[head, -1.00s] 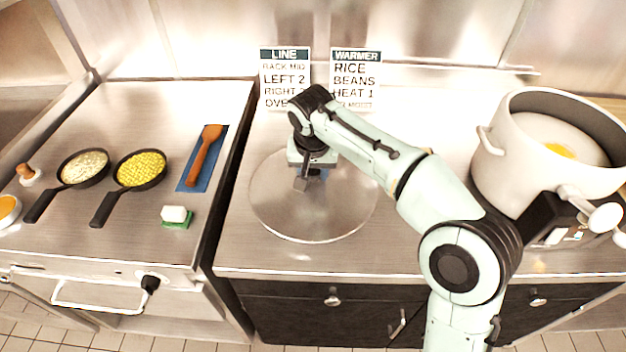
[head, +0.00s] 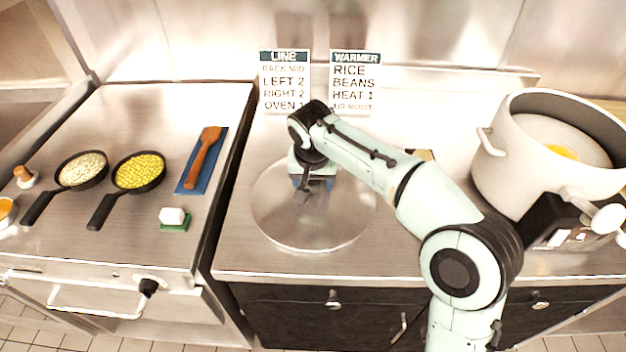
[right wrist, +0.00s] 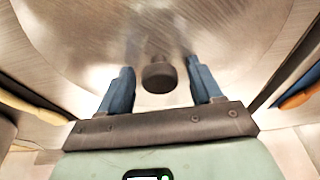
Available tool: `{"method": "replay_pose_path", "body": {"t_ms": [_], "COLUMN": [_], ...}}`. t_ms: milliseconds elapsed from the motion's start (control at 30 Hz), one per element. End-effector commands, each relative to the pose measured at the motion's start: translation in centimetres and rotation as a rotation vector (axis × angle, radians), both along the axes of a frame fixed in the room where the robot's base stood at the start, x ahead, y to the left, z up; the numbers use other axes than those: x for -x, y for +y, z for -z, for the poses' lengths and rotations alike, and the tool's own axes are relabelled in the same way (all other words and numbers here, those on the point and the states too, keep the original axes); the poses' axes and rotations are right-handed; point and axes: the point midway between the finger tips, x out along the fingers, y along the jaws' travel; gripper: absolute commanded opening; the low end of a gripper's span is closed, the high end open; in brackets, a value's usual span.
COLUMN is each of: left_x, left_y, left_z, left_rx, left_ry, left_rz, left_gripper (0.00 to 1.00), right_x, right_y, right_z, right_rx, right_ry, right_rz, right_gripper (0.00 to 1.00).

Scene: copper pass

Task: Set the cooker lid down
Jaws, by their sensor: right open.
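The cooker lid (head: 335,225) is a round, shiny metal disc lying on the steel counter in the middle of the head view. In the right wrist view the lid (right wrist: 80,35) fills the upper part, with its dark round knob (right wrist: 158,76) near the centre. My right gripper (head: 302,188) is over the lid. In the wrist view its two blue fingers (right wrist: 160,88) stand apart on either side of the knob, with gaps showing. The white cooker pot (head: 490,165) stands open at the right. My left gripper is not in view.
Two signs (head: 285,82) stand behind the lid. On the left stove (head: 130,225) are two pans with food (head: 138,172), an orange spatula on a blue mat (head: 205,160) and a white block on a green sponge (head: 173,217). Counter in front of the lid is clear.

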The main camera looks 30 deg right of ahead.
Motion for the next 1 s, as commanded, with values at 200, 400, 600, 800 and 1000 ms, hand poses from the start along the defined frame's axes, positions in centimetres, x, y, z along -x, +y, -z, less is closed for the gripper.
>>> {"method": "replay_pose_path", "body": {"t_ms": [200, 400, 600, 800, 1000], "left_x": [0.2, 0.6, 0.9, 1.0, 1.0], "left_y": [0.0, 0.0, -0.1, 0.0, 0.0], "left_z": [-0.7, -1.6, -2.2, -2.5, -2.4], "left_rx": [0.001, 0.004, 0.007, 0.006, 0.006], "left_ry": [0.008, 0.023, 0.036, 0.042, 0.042], "left_rz": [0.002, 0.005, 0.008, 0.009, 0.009], "left_gripper": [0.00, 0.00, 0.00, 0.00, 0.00], "right_x": [0.5, 1.5, 2.3, 2.7, 2.7], "right_y": [0.4, 1.0, 1.5, 1.7, 1.7], "right_z": [-2.9, -7.3, -10.5, -11.8, -11.8], "right_rx": [-0.001, -0.001, -0.001, -0.001, 0.000], "right_ry": [-0.004, -0.005, -0.003, -0.002, 0.000], "right_rz": [-0.002, -0.001, -0.001, -0.001, 0.000], "right_gripper": [0.65, 0.65, 0.65, 0.65, 0.65]}}
